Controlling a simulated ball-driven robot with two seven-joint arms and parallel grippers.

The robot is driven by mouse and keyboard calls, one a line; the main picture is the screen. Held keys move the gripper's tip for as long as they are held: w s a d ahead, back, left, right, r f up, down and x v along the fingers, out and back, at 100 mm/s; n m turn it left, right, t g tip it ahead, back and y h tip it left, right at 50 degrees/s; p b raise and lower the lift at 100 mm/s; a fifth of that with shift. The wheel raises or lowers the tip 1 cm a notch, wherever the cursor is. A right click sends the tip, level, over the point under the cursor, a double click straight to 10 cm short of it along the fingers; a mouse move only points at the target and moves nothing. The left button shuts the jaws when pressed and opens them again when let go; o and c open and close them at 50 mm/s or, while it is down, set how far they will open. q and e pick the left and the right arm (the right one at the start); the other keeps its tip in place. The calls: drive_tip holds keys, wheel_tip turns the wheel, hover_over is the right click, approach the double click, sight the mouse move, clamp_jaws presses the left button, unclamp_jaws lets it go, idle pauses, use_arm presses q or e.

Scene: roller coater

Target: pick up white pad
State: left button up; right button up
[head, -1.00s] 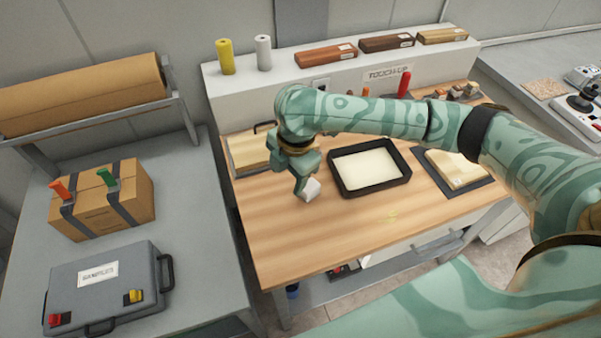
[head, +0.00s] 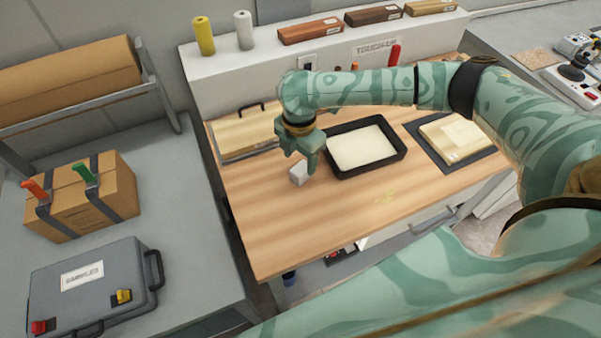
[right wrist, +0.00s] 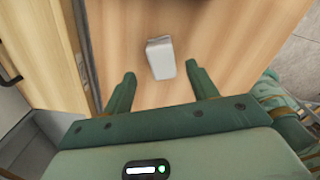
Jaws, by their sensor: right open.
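The white pad (head: 298,173) is a small pale block on the wooden bench top (head: 300,225), left of the black tray. My right gripper (head: 299,158) is just above and behind it, partly over it in the head view. My left gripper is not in view.
A black tray (head: 398,160) of cream liquid is close right of the right gripper. A framed wooden panel (head: 245,132) lies to the left. A dark mat (head: 484,161) with a pale block is farther right. The bench front is clear.

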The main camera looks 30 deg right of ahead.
sight(301, 168)
wheel_tip(301, 168, down, 5)
drive_tip(key=shift+s+d+r+b, duration=0.1)
drive_tip(key=shift+s+b, duration=0.05)
drive_tip(key=shift+b, duration=0.6)
drive_tip(key=shift+r, duration=0.1)
drive_tip(key=shift+c, duration=0.4)
drive_tip(key=c, duration=1)
drive_tip(key=shift+r, duration=0.1)
drive_tip(key=shift+r, duration=0.3)
wheel_tip(301, 168, up, 3)
drive_tip(key=shift+f+p, duration=0.2)
drive_tip(key=shift+p, duration=0.6)
drive_tip(key=s+d+r+p, duration=0.1)
drive_tip(key=s+r, duration=0.2)
drive_tip(key=s, duration=0.1)
drive_tip(key=s+d+r+p, duration=0.1)
drive_tip(key=s+r+p, duration=0.1)
drive_tip(key=s, duration=0.3)
drive_tip(key=s+d+r+p, duration=0.1)
drive_tip(key=s+r, duration=0.3)
drive_tip(key=shift+s+d+r+p, duration=0.15)
drive_tip(key=shift+s+r+p, duration=0.15)
drive_tip(key=shift+s+p, duration=0.1)
